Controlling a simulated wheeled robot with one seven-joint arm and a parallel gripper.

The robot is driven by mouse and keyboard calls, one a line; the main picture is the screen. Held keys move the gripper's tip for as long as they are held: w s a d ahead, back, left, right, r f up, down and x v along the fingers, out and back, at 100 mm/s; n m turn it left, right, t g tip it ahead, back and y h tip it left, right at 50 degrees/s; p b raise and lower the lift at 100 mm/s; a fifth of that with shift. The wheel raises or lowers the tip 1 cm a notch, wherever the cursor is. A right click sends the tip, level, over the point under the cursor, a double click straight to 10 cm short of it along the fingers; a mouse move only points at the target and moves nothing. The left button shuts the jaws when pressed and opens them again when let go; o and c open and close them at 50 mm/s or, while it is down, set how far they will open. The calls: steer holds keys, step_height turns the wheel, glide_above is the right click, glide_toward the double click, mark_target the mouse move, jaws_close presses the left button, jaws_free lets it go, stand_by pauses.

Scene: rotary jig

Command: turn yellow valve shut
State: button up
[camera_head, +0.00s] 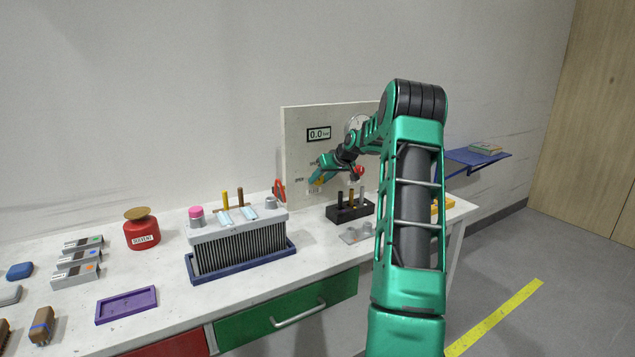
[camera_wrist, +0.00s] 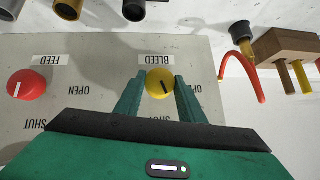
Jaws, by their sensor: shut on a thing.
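The yellow valve (camera_wrist: 158,80) is a round knob on the grey-white panel (camera_wrist: 95,55), under the inverted label BLEED in the wrist view. Its dark pointer line slants down and slightly right, between the SHUT and OPEN labels and nearer SHUT. My gripper (camera_wrist: 160,77) has one finger on each side of the knob and is shut on it. The SHUT label is partly covered by my gripper. In the head view my gripper (camera_head: 317,178) is at the panel's face and hides most of the yellow valve.
A red valve (camera_wrist: 26,84) labelled FEED is beside it on the panel. A display (camera_head: 319,134) reads 0.0. A black holder (camera_head: 349,211) with upright pegs stands before the panel. A grey rack (camera_head: 238,240) and a red solvent can (camera_head: 142,236) are further left on the bench.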

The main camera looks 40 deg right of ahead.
steer(key=shift+s+d+f+m+t+y, duration=0.2)
steer(key=shift+m+y, duration=0.25)
steer(key=shift+y, duration=0.3)
steer(key=shift+w+d+r+m+t+y, duration=0.1)
steer(key=shift+m+t+y, duration=0.3)
steer(key=shift+y, duration=0.35)
steer(key=o, duration=1)
steer(key=shift+o, duration=0.2)
steer(key=shift+s, duration=0.1)
steer(key=v, duration=1)
steer(key=shift+d+r, duration=0.15)
steer(key=shift+r, duration=0.1)
